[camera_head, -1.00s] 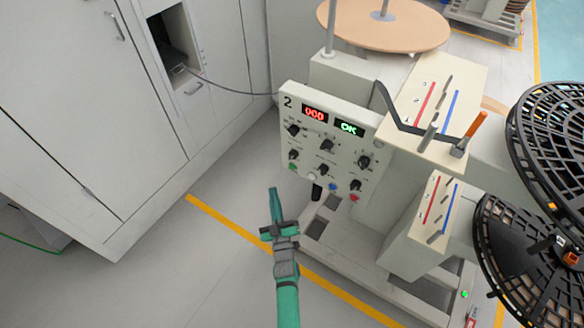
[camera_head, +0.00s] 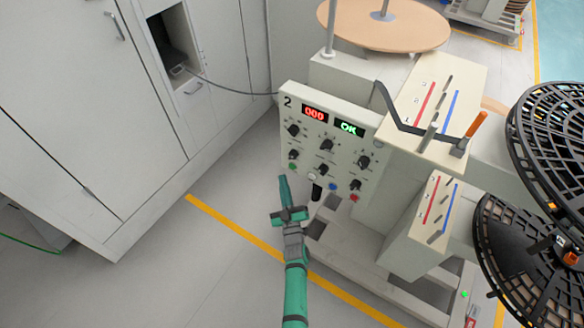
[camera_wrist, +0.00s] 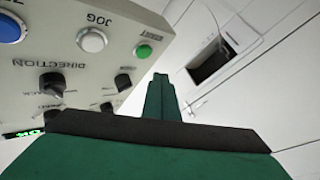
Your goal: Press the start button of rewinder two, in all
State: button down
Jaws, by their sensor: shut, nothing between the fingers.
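Rewinder two's control panel (camera_head: 328,150) bears a "2", a red "000" display and a green "OK" display. Its small green start button (camera_head: 292,167) is at the lower left corner. In the wrist view the panel (camera_wrist: 60,80) appears inverted, with the green button (camera_wrist: 143,51) beside the white JOG button (camera_wrist: 93,40) and the blue button (camera_wrist: 10,28). My gripper (camera_head: 283,180) is shut and empty, its tip just below and left of the green button. In the wrist view the closed fingers (camera_wrist: 160,85) show close to the button, with a visible gap.
Several black knobs (camera_head: 326,144) and a red button (camera_head: 353,198) are also on the panel. Grey cabinets (camera_head: 75,90) stand at left. Black reels (camera_head: 530,255) are at right. Floor is open at lower left.

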aim_at(292, 167)
jog(key=shift+w+d, duration=0.75)
jog(key=shift+w, duration=0.3)
dwell(1.4)
jog(key=shift+w+d, duration=0.3)
jog(key=shift+w, duration=0.1)
